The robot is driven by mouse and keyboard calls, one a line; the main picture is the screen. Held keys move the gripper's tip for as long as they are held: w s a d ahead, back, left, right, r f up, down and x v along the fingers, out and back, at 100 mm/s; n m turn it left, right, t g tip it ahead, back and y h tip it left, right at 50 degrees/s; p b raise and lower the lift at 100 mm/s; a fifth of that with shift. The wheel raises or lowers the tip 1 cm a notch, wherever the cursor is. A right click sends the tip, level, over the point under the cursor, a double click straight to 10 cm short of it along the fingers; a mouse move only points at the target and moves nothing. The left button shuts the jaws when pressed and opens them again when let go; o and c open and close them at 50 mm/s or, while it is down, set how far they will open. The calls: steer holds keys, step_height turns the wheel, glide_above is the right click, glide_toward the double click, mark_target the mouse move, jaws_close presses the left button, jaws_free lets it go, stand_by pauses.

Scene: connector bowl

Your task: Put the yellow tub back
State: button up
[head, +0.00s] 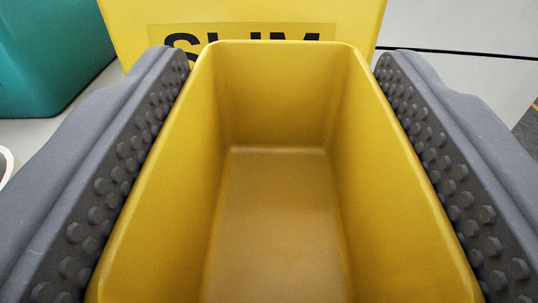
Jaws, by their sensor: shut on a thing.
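The yellow tub (279,98) fills the middle of the head view, seen from above, open at the top and empty inside. My gripper (281,75) is shut on it, with one dark grey studded finger along its left wall and the other along its right wall. The near end of the tub is cut off by the bottom edge of the picture. Its underside is hidden, so I cannot tell whether it rests on the surface or is held above it.
A yellow panel (240,15) with partly hidden dark lettering stands just beyond the tub. A teal container (50,55) is at the upper left, on a pale surface (85,125). A white rim (5,163) shows at the left edge. White surfaces with a dark seam lie at the upper right.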

steer(key=shift+a+f, duration=0.3)
steer(key=shift+f, duration=0.6)
steer(key=shift+r, duration=0.1)
steer(key=o, duration=1)
